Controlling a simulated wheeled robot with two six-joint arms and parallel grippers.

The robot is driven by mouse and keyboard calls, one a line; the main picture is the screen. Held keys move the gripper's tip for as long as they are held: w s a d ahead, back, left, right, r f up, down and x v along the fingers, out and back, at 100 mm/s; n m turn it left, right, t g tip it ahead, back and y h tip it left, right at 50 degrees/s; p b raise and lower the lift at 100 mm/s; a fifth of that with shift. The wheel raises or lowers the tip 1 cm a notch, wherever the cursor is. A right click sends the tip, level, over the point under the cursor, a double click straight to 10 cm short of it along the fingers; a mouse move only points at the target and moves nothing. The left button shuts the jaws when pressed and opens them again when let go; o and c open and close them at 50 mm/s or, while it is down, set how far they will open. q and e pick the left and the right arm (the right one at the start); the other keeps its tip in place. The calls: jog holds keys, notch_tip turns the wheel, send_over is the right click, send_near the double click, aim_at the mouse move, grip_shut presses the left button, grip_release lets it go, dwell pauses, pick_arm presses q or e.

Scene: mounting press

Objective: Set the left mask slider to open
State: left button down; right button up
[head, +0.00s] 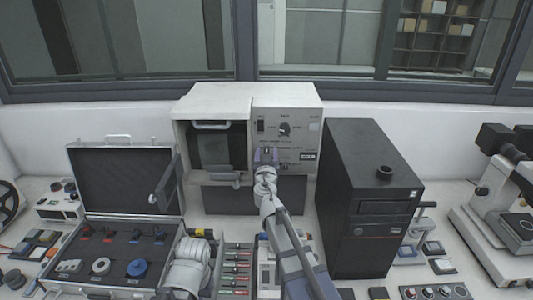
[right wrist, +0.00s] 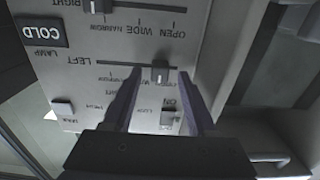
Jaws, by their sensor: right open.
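My right gripper (right wrist: 157,85) is open, with a finger on each side of the knob. The knob looks nearer the right finger; contact is unclear. In the head view my right gripper (head: 266,155) is at the press's front panel (head: 297,122). My left arm shows low left; its jaws are not clear.
The RIGHT slider knob (right wrist: 97,5) sits above in the right wrist view. A black computer tower (head: 367,200) stands close right of my right arm. An open case (head: 115,180) lies left, and a microscope (head: 505,200) stands far right.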

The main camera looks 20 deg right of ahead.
grip_shut()
dwell(0.5)
dwell(1.0)
